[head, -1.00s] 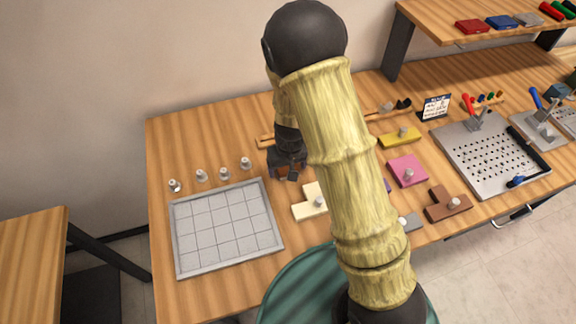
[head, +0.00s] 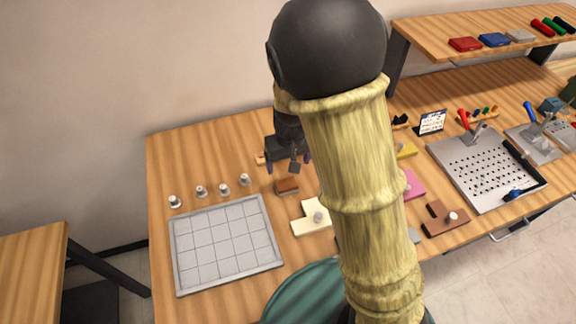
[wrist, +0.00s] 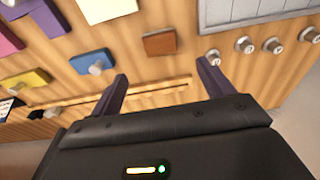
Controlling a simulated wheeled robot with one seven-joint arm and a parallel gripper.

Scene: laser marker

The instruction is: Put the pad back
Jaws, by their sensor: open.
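A small brown block (head: 286,187), which looks like the pad, lies flat on the wooden table to the right of the knobbed pegs. It also shows in the wrist view (wrist: 160,42), just beyond the fingertips and roughly centred between them. My gripper (head: 289,165) is open and empty above the table, behind the block in the head view. My arm hides part of the table to the right.
A grey gridded tray (head: 174,250) lies at the front left, with several knobbed pegs (head: 224,190) behind it. A cream knobbed piece (head: 310,225) lies right of the tray. A thin wooden strip (wrist: 140,92) runs along the table's back. A perforated metal plate (head: 480,165) stands right.

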